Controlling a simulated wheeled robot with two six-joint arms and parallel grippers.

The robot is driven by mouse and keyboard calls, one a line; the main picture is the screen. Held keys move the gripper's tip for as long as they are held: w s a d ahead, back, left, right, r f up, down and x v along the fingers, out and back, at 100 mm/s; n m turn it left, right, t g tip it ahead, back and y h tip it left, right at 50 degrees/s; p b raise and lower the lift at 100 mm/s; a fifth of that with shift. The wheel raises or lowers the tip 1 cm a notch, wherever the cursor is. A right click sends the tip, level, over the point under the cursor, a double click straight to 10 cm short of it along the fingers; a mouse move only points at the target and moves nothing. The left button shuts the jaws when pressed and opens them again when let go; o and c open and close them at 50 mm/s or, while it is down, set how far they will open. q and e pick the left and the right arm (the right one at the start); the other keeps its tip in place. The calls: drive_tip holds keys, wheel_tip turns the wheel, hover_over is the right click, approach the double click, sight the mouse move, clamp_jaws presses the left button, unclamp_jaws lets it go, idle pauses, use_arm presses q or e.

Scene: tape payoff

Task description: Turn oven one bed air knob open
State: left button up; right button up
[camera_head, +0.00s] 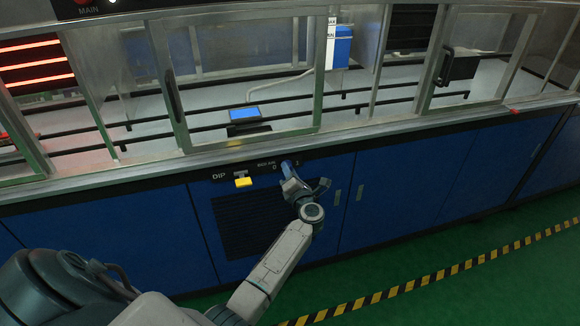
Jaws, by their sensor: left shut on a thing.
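My left gripper (291,176) reaches up to the dark panel on the front of the blue cabinet. It is shut on a small control knob (287,165) that sits between the marks 0 and 1. The gripper hides most of this knob, so its angle is hard to tell. My right gripper is not in view.
A yellow knob or lever (243,182) marked DIP is left of my gripper, above a dark vent grille (250,222). Framed glass doors (245,85) stand above the ledge. Red glowing bars (35,62) are at the upper left. The green floor (400,275) has a striped yellow-black line.

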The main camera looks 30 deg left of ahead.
use_arm(q)
drive_tip(key=m+p, duration=0.4)
drive_tip(key=m, duration=0.2)
drive_tip(key=shift+p, duration=0.35)
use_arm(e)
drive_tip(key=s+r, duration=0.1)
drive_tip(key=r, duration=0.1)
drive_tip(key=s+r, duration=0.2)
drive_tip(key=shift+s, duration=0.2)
use_arm(q)
drive_tip(key=o, duration=1)
drive_tip(key=shift+c, duration=0.2)
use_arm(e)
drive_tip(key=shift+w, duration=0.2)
